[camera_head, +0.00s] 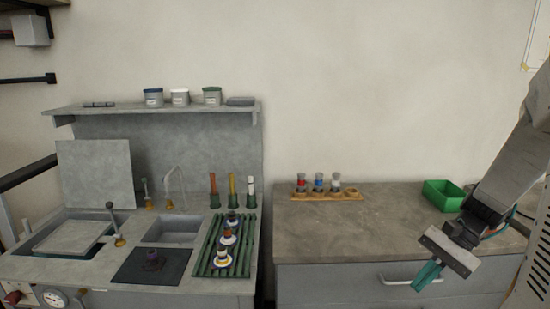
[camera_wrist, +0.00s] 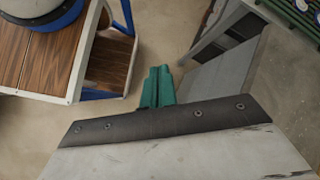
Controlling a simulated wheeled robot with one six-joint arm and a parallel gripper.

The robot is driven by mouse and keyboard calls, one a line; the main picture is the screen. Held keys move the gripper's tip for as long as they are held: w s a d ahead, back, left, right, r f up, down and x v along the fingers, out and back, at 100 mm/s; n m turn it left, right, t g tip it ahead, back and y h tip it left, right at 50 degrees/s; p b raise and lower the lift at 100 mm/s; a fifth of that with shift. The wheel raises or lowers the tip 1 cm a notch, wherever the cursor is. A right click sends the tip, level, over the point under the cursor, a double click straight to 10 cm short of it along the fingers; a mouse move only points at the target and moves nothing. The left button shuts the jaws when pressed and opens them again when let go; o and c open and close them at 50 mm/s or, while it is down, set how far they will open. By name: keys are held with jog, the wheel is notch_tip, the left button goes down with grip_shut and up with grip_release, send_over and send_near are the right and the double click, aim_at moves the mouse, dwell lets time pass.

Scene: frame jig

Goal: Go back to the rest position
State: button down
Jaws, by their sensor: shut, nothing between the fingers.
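My gripper (camera_head: 428,275) has green fingers. In the head view it hangs at the right, in front of the drawer front of the right counter and below the counter's top edge. In the wrist view its green fingers (camera_wrist: 157,87) lie side by side with nothing between them. It is shut and empty, and it points down over the floor. My arm comes in from the right edge of the head view.
The right counter (camera_head: 400,222) holds a green bin (camera_head: 444,195) and a wooden rack (camera_head: 327,195) with several small bottles. A grey workbench (camera_head: 110,262) with a sink stands left. A wood-topped cart (camera_wrist: 38,62) and bare floor (camera_wrist: 165,30) show in the wrist view.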

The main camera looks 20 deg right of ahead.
jog(key=s+a+r+n+t+h, duration=0.1)
jog(key=s+a+r+n+h, duration=0.3)
jog(key=a+r+n, duration=0.2)
jog(key=s+a+r+n+h, duration=0.4)
jog(key=s+a+r+n, duration=0.1)
jog(key=a, duration=0.5)
jog(key=shift+r+n+t, duration=0.4)
jog(key=shift+r+n, duration=0.4)
jog(key=shift+r, duration=0.15)
